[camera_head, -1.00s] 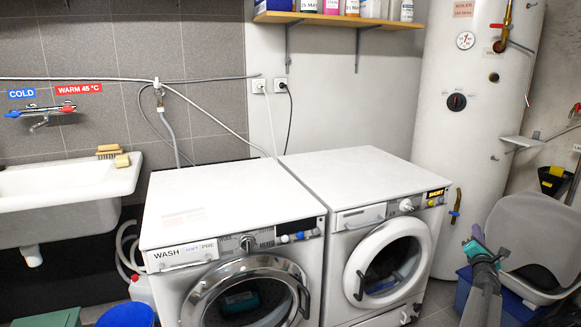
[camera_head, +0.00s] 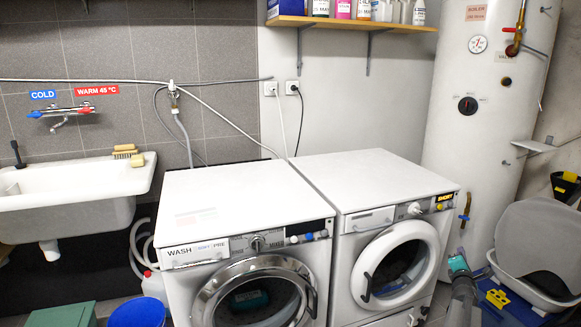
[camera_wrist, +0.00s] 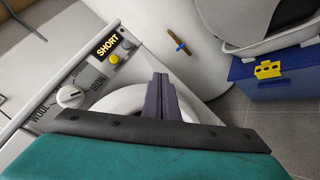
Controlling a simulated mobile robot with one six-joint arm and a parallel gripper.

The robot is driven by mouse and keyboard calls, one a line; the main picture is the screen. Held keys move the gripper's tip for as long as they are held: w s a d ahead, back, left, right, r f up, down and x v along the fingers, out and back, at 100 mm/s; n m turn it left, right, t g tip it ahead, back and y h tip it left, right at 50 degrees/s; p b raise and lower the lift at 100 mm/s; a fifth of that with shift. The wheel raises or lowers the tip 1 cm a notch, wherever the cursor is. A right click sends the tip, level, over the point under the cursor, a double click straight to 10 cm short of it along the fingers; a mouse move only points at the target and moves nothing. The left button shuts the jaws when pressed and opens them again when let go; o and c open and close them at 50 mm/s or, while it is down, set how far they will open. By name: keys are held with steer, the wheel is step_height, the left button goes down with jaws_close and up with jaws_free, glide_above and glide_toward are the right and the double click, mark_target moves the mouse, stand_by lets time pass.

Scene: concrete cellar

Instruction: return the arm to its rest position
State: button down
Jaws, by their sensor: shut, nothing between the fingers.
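My gripper shows in the wrist view with its two dark purple fingers (camera_wrist: 160,95) pressed together and nothing between them. They point away from the camera, in front of the dryer's round white door rim. In the head view, the teal end of my arm (camera_head: 459,266) is at the lower right, just right of the dryer (camera_head: 375,180). The fingers are too small there to make out.
The washing machine (camera_head: 235,200) stands left of the dryer. The boiler (camera_head: 480,110) is behind my arm. A blue box (camera_wrist: 275,82) with a yellow piece (camera_wrist: 268,69) and a grey basket (camera_head: 535,240) are at the right. A sink (camera_head: 70,185) is far left.

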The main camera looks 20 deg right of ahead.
steer(key=a+f+m+g+y+p, duration=0.2)
steer(key=a+f+m+y, duration=0.1)
steer(key=a+f, duration=0.8)
steer(key=w+a+f+m+g+y+p, duration=0.1)
steer(key=a+f+m+g+y+p, duration=0.15)
steer(key=a+f, duration=0.9)
steer(key=a+f+m+g+y+p, duration=0.25)
steer(key=a+f+m, duration=0.2)
steer(key=a, duration=1.25)
steer(key=s+a+f+m+g+y+p, duration=0.1)
steer(key=s+a+f+m+g+y, duration=0.15)
steer(key=s+a, duration=0.6)
steer(key=s+a+f+m+g+y+p, duration=0.1)
steer(key=s+a+f+g+p, duration=0.3)
steer(key=a, duration=0.8)
steer(key=s+a+r+m+g, duration=0.1)
steer(key=s+a+g, duration=0.1)
steer(key=s+a, duration=0.4)
steer(key=s+a+r+m+g+y, duration=0.1)
steer(key=s+a+r, duration=0.1)
steer(key=s+a, duration=0.5)
steer(key=s, duration=0.5)
steer(key=shift+s+a+g, duration=0.15)
steer(key=shift+s+g, duration=0.15)
steer(key=shift+g, duration=0.05)
